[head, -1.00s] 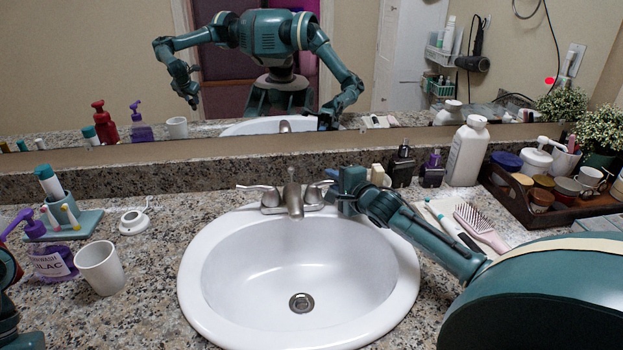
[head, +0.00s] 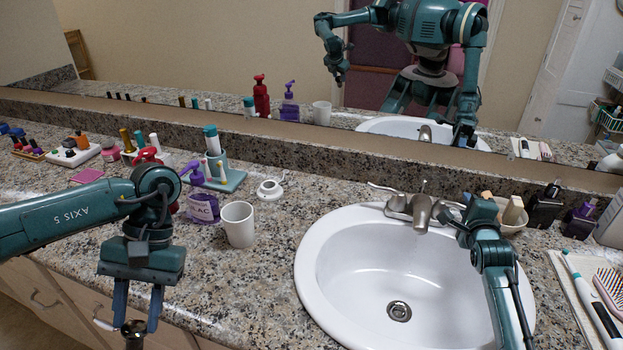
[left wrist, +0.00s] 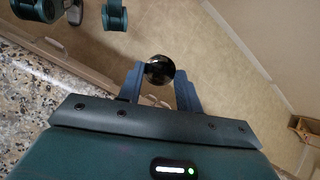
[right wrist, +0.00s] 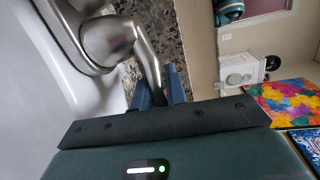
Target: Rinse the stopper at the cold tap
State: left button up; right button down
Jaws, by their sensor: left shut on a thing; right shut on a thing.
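The stopper (head: 134,332) is a small dark, shiny round piece. It also shows in the left wrist view (left wrist: 159,70). My left gripper (head: 137,315) is shut on it, pointing down in front of the counter, left of the basin. The metal tap spout (head: 421,214) stands at the back of the white basin (head: 345,262). My right gripper (head: 464,207) is at the right-hand tap handle. In the right wrist view its fingers (right wrist: 160,92) are shut on the handle's lever (right wrist: 148,62). I see no water stream under the spout.
A white cup (head: 238,225) and a purple pump bottle (head: 202,203) stand left of the basin. A white round item (head: 270,188) lies behind them. Dark bottles (head: 545,208) and a hairbrush (head: 610,290) are at the right. A mirror runs along the back.

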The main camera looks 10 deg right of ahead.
jog(key=shift+f, duration=0.1)
jog(key=c, duration=1.5)
grip_release()
jog(key=shift+s, duration=0.1)
jog(key=p+v, duration=0.1)
jog(key=v, duration=1.1)
